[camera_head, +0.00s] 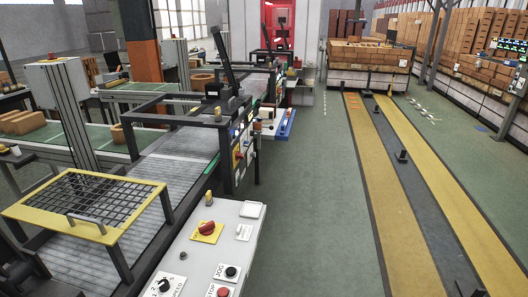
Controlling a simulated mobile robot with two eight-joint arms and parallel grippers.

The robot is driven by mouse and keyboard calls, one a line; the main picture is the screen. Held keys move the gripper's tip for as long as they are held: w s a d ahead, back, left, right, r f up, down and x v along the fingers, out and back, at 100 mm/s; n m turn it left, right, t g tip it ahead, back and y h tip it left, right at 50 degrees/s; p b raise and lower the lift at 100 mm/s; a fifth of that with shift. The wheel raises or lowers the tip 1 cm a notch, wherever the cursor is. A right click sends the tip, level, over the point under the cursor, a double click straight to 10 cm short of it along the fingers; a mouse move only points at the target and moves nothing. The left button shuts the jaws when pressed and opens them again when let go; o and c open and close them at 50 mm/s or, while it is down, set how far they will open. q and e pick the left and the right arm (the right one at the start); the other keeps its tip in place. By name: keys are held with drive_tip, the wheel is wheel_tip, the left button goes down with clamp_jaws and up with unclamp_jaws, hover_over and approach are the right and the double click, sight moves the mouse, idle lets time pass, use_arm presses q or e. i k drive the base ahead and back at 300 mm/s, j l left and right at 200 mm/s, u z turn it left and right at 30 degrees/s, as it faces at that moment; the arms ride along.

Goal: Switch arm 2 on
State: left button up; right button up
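A light grey control panel (190,252) slopes at the bottom centre of the head view. On it are a red rotary knob (207,228) on a yellow plate, a small white switch plate (243,232), a speed dial (164,285), a black jog button (231,272) and a red stop button (223,292) cut by the bottom edge. A small amber lamp (209,198) stands at its back edge. I cannot read any label for arm 2. Neither of my grippers can be made out.
A second panel with buttons (240,155) stands farther back. Green floor (310,215) right of the panel is clear, and yellow strips (400,225) lie beyond.

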sight(239, 156)
drive_tip(key=i+l+z, duration=0.35)
drive_tip(key=i, duration=0.3)
drive_tip(key=i+z, duration=0.4)
drive_tip(key=i, duration=0.25)
drive_tip(key=i+u, duration=0.5)
drive_tip(key=i+l+u, duration=0.45)
drive_tip(key=i, duration=0.2)
drive_tip(key=i+j+u, duration=0.25)
drive_tip(key=i, duration=0.15)
